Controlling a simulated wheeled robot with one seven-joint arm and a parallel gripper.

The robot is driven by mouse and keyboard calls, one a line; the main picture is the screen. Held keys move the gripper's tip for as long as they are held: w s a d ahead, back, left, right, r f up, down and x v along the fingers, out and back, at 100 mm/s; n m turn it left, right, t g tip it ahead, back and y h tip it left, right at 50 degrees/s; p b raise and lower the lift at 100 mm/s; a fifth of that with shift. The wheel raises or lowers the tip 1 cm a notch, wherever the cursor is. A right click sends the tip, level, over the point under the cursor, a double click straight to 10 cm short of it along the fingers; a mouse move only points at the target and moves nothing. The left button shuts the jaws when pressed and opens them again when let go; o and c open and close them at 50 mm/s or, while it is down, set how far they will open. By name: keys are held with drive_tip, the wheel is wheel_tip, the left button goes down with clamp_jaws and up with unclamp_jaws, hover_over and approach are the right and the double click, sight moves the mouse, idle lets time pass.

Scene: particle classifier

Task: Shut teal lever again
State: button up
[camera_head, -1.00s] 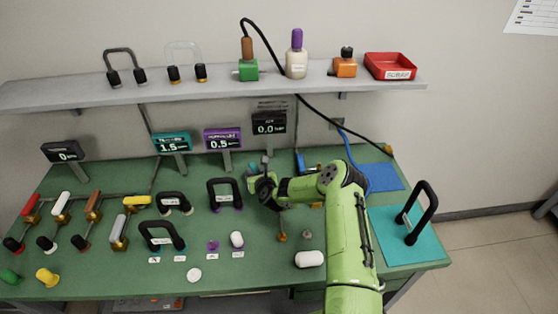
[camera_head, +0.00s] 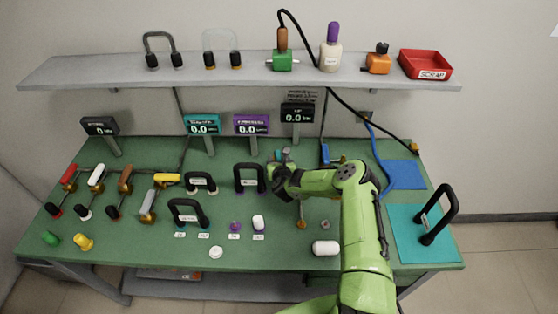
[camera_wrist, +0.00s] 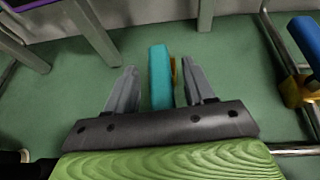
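The teal lever (camera_wrist: 160,75) stands between the two grey fingers of my gripper (camera_wrist: 161,68) in the wrist view. The fingers are apart, with green bench showing between the left finger and the lever. An orange-yellow part shows just right of the lever, close to the right finger; I cannot tell if they touch. In the head view my gripper (camera_head: 281,163) is at the back of the green bench, below the black display, and my arm hides most of the lever. The teal display (camera_head: 202,124) reads 0.0 and the purple display (camera_head: 252,124) reads 0.0.
A blue-handled valve (camera_wrist: 304,45) on a metal pipe is close on the right in the wrist view. Display posts stand behind. Black-handled frames (camera_head: 249,178) stand left of my gripper, and a white cylinder (camera_head: 325,248) lies in front. A shelf (camera_head: 150,75) hangs above.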

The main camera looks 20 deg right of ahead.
drive_tip(key=p+v, duration=0.2)
drive_tip(key=v, duration=1.3)
drive_tip(key=shift+s+r, duration=0.25)
drive_tip(key=shift+s, duration=0.05)
drive_tip(key=shift+c, duration=0.4)
